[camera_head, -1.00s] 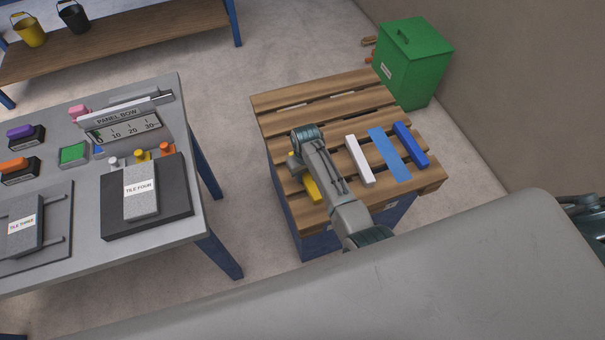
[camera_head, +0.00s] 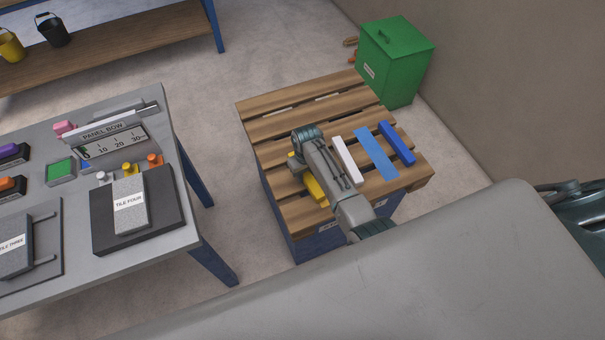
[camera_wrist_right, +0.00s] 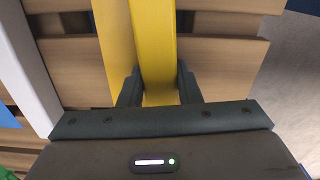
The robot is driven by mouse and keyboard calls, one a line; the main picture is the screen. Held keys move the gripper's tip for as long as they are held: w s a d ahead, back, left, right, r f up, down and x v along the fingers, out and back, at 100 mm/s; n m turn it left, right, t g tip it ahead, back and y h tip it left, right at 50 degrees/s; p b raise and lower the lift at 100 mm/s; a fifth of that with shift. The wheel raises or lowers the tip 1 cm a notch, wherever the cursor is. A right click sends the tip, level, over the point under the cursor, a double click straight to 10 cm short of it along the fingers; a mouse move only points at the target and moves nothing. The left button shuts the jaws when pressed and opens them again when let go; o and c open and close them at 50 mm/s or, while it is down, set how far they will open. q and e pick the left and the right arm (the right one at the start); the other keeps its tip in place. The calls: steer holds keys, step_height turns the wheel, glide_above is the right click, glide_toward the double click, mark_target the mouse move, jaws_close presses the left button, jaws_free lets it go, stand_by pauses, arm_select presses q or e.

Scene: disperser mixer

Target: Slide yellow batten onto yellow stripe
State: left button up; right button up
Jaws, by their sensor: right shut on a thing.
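The yellow batten (camera_wrist_right: 156,45) is a long bar between the two fingers of my right gripper (camera_wrist_right: 158,90), which is shut on it. The flat yellow stripe (camera_wrist_right: 112,40) shows along the batten's left side in the right wrist view. The batten covers part of the area beside it, so I cannot tell how far they overlap. In the head view, yellow (camera_head: 308,183) shows at the left end of the pallet, partly hidden by my right arm. My left gripper is not in view.
The wooden pallet top (camera_head: 290,125) also holds a white batten (camera_head: 346,161), a blue stripe (camera_head: 377,154) and a blue batten (camera_head: 397,143). A green bin (camera_head: 395,60) stands behind it. A grey table (camera_head: 60,270) with tiles is at the left.

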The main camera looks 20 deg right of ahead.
steer(key=shift+d+p, duration=0.3)
steer(key=shift+d, duration=1.35)
steer(key=o, duration=1.1)
step_height(320, 180, up, 11)
steer(key=shift+f, duration=0.1)
